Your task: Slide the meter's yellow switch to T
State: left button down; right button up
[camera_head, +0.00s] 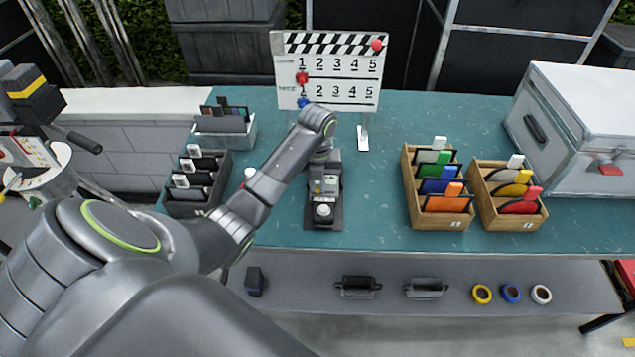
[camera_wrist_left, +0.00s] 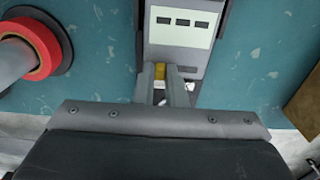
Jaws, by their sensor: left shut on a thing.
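The meter (camera_head: 323,213) stands on the teal table in the middle, a dark upright unit with a pale round dome at its front. In the left wrist view its pale panel (camera_wrist_left: 182,38) carries three small dark windows. Its yellow switch (camera_wrist_left: 160,72) shows as a small patch between my left fingertips. My left gripper (camera_wrist_left: 167,78) points down at the meter and is shut on the switch. The fingers and gripper body hide part of the switch's slot. The switch's markings are too small or hidden to read. My right gripper is in neither view.
A clapperboard (camera_head: 330,75) stands behind the meter. A dark rack (camera_head: 198,183) is to its left, two wooden boxes (camera_head: 437,188) (camera_head: 508,197) to its right. A large silver case (camera_head: 575,125) fills the right. A lower shelf (camera_head: 420,278) holds handles and tape rolls.

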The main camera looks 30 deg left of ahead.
aim_at(325, 192)
pick_arm(q)
jog(key=shift+w+d+r+p, duration=0.15)
jog(key=shift+w+d+p, duration=0.2)
jog(key=shift+d, duration=0.2)
jog(key=shift+w+d, duration=0.1)
jog(key=shift+d, duration=0.15)
jog(key=c, duration=1.5)
grip_release()
notch_tip(325, 192, up, 2)
jog(key=shift+w+r, duration=0.1)
jog(key=shift+r, duration=0.15)
notch_tip(325, 192, up, 15)
jog(key=p, duration=1.3)
jog(key=shift+f+p, duration=0.2)
jog(key=shift+p, duration=0.15)
